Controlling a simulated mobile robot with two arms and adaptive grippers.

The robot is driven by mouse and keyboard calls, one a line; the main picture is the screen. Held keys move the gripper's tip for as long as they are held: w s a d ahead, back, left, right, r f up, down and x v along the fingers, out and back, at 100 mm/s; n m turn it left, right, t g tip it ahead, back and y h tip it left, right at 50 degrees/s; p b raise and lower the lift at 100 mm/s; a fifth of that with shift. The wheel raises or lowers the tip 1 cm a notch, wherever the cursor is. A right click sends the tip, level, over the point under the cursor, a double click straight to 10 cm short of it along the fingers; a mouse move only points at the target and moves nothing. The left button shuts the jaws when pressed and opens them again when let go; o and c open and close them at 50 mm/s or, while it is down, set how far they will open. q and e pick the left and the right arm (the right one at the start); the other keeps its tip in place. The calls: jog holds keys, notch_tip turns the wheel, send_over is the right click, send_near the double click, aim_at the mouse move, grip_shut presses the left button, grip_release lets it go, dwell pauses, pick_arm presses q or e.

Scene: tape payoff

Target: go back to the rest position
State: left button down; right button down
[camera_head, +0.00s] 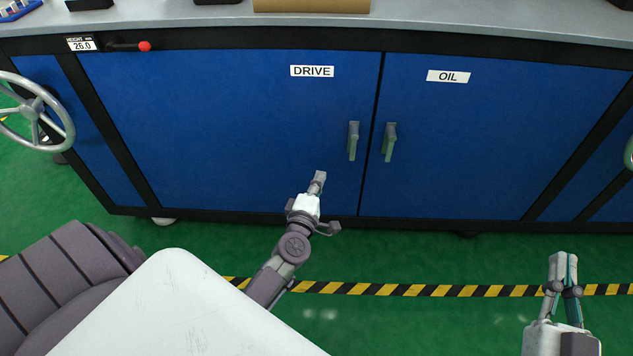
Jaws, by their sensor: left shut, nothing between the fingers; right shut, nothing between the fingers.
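My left gripper (318,181) is shut and empty, in front of the lower part of the blue DRIVE door (230,125). It is below and left of that door's grey handle (353,141) and apart from it. My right gripper (563,266) is shut and empty at the lower right, over the green floor and in front of the black and yellow floor stripe. It is apart from the cabinet.
The blue OIL door (500,135) with its handle (390,142) is closed beside the DRIVE door. A handwheel (38,112) sticks out at the left. A red-knobbed lever (145,46) sits under the grey worktop (450,18). The green floor (420,325) between my grippers is clear.

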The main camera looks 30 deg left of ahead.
pick_arm(q)
jog(key=shift+v, duration=0.8)
pick_arm(e)
jog(key=shift+w+f+g, duration=0.1)
jog(key=shift+f+g, duration=0.2)
jog(key=shift+f, duration=0.1)
